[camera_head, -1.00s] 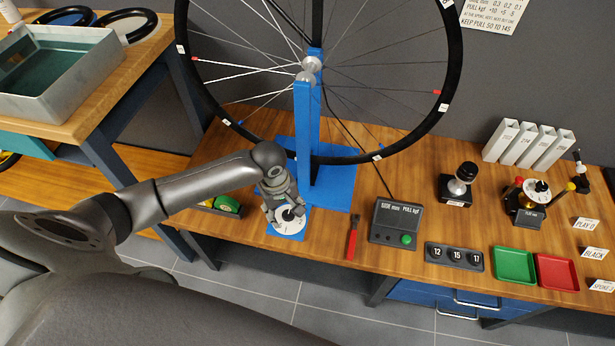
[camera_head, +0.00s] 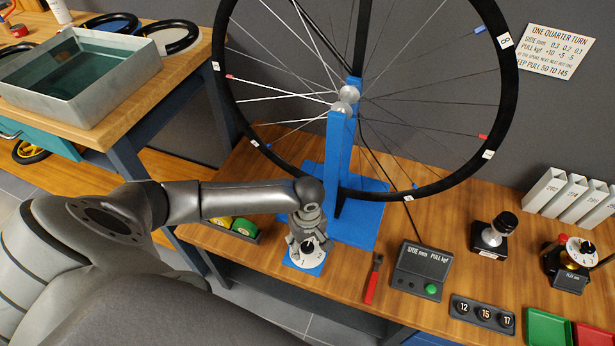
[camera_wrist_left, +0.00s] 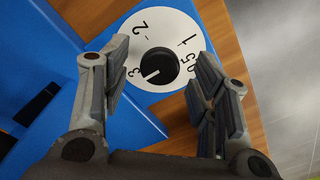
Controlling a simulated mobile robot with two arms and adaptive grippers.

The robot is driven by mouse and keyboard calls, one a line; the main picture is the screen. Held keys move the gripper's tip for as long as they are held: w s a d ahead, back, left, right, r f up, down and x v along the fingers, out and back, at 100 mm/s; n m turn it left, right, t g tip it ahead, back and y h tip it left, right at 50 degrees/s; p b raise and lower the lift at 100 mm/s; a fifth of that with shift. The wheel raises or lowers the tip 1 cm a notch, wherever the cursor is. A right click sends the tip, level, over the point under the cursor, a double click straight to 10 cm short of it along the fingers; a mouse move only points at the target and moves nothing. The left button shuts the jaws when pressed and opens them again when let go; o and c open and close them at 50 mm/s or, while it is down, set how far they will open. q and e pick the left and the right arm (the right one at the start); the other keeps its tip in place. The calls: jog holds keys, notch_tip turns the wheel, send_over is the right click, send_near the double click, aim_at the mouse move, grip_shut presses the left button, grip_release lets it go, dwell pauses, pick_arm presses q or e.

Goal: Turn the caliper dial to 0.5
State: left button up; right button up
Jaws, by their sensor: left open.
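The caliper dial is a white disc (camera_wrist_left: 165,22) with a black knob (camera_wrist_left: 160,67) at its centre. The marks 3, 2, 1 and 0.5 show around its edge in the left wrist view. A short white pointer line on the knob points toward the lower left, near the 3. My left gripper (camera_wrist_left: 163,58) is open, with its fingers on either side of the knob and visible gaps to it. In the head view the left gripper (camera_head: 307,243) is over the dial (camera_head: 296,255), hiding part of it. My right gripper is not in view.
The blue truing stand (camera_head: 338,165) holds the wheel just behind the dial. A red-handled tool (camera_head: 371,285) and a grey readout box (camera_head: 421,270) lie to the right. A tray with green and yellow items (camera_head: 243,228) is to the left.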

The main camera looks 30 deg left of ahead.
pick_arm(q)
jog(key=shift+f, duration=0.4)
